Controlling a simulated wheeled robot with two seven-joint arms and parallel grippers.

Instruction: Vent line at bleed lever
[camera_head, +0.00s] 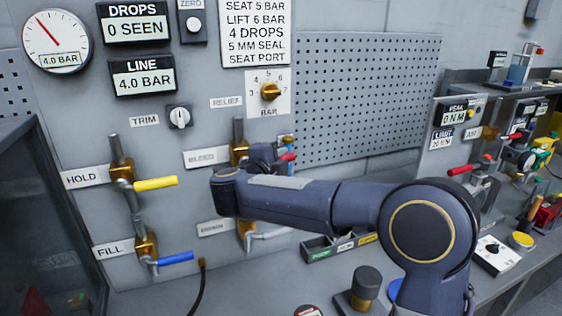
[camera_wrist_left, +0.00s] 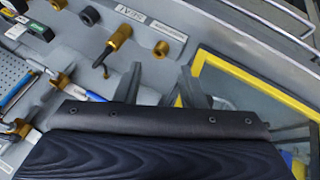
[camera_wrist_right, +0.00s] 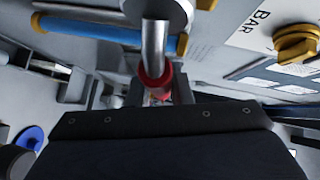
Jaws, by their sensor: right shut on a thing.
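The bleed valve has a brass body (camera_head: 239,154) on the wall panel, beside the BLEED label (camera_head: 206,157). Its red lever (camera_head: 288,157) points out to the right, mostly hidden behind my right gripper (camera_head: 268,158). In the right wrist view, the lever's red grip (camera_wrist_right: 155,84) on a steel rod sits between the fingers of my right gripper (camera_wrist_right: 158,92), which is shut on it. My left gripper (camera_wrist_left: 163,86) shows only in its own wrist view, open and empty in front of the bench equipment. The LINE display (camera_head: 142,77) reads 4.0 BAR; the DROPS display (camera_head: 136,23) reads 0 SEEN.
The yellow HOLD lever (camera_head: 156,183) and blue FILL lever (camera_head: 176,258) stick out to the left of my right arm. A pale DRAIN lever (camera_head: 269,234) lies below it. A dark cabinet (camera_head: 45,220) stands at left. The bench at right holds several devices.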

